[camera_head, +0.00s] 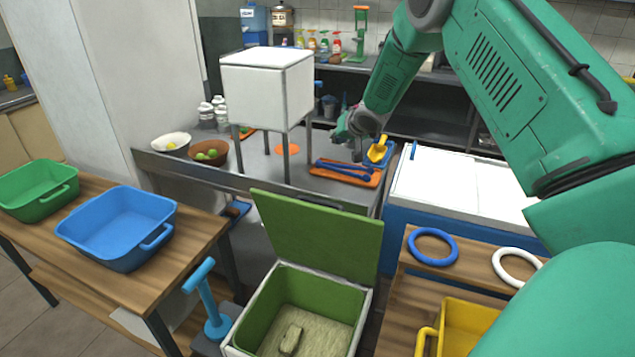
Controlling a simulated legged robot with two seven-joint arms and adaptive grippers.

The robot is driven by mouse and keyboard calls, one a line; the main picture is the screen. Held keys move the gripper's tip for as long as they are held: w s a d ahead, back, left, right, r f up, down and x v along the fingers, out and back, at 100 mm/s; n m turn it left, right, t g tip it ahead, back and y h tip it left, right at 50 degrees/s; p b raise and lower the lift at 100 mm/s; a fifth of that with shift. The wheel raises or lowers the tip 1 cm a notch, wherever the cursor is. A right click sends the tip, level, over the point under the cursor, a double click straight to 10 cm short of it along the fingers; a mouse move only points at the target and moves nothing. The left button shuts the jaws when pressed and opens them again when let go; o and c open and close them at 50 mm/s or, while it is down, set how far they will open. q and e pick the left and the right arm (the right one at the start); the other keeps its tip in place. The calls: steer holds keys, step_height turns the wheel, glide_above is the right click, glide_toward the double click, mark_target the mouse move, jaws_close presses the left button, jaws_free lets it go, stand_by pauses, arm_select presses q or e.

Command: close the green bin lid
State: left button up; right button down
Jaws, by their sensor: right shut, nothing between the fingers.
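The green bin (237,338) stands at the bottom middle, with a pale outer shell and a green inside. Its green lid (318,232) is raised, standing up and leaning back at the bin's far edge. A small pale block (291,339) lies on the bin's floor. My right gripper (345,132) is shut and empty. It is above the metal counter, beyond the lid and higher in the picture, and does not touch the lid. My left gripper is out of view.
A blue tub (118,222) and a green tub (38,190) sit on the left wooden table. A blue-handled tool (205,290) stands left of the bin. A yellow crate (470,320) and two rings are on the right table. A white box (268,85) stands over the counter (262,170).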

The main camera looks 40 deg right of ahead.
steer(key=s+a+r+m+g+p, duration=0.35)
steer(key=s+a+g, duration=0.4)
steer(key=a, duration=0.45)
step_height(320, 180, down, 11)
steer(key=a+p, duration=0.1)
steer(key=p, duration=0.1)
steer(key=shift+w+a+m, duration=0.15)
steer(key=shift+a+m, duration=0.1)
steer(key=shift+m, duration=0.1)
steer(key=shift+d+f+g, duration=0.1)
steer(key=shift+f+g, duration=0.05)
steer(key=shift+g, duration=0.1)
